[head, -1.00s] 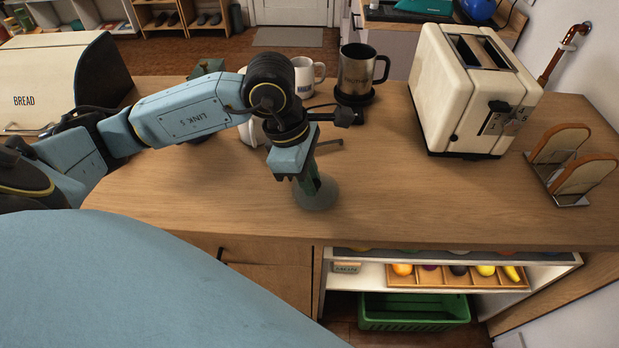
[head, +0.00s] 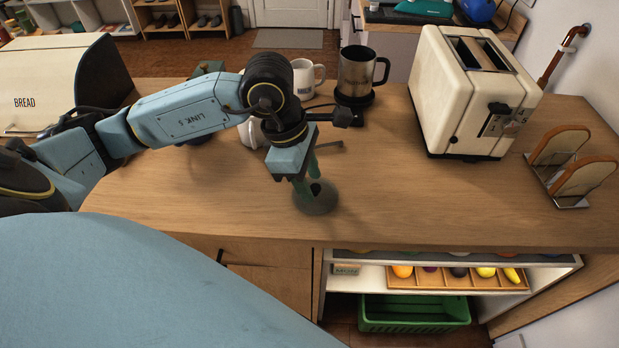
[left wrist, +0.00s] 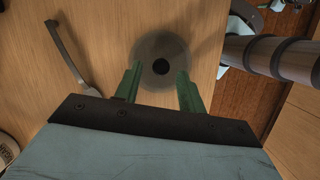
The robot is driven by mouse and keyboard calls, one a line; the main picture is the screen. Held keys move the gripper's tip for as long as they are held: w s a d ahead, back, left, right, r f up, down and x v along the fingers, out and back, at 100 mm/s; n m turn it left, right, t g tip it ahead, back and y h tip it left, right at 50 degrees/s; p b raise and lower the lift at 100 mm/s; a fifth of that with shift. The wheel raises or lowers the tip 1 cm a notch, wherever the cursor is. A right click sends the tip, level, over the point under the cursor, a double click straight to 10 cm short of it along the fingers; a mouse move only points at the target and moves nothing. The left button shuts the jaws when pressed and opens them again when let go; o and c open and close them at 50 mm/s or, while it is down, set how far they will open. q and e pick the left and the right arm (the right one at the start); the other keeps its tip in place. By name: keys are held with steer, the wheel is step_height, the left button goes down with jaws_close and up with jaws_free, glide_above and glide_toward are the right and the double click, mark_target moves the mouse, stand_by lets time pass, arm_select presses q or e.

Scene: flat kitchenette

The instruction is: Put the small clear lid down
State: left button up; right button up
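The small clear lid (head: 320,208) is a round, greyish see-through disc with a dark knob (head: 315,188). It lies flat on the wooden counter near the front edge. My left gripper (head: 308,184) points down over it with its green fingers spread. In the left wrist view the lid (left wrist: 158,44) lies just ahead of the open fingers, its dark knob (left wrist: 160,67) centred between their lines and clear of both. My right gripper is not in view.
A white mug (head: 303,78) and a steel mug (head: 357,75) stand behind my left gripper. A cream toaster (head: 450,100) and a rack with bread slices (head: 575,165) stand at the right. A bread box (head: 50,85) is at the left. The counter right of the lid is clear.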

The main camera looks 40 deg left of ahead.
arm_select(q)
steer(key=p+v, duration=0.1)
steer(key=v, duration=1)
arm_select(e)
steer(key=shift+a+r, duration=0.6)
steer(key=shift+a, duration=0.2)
arm_select(q)
steer(key=shift+r, duration=0.1)
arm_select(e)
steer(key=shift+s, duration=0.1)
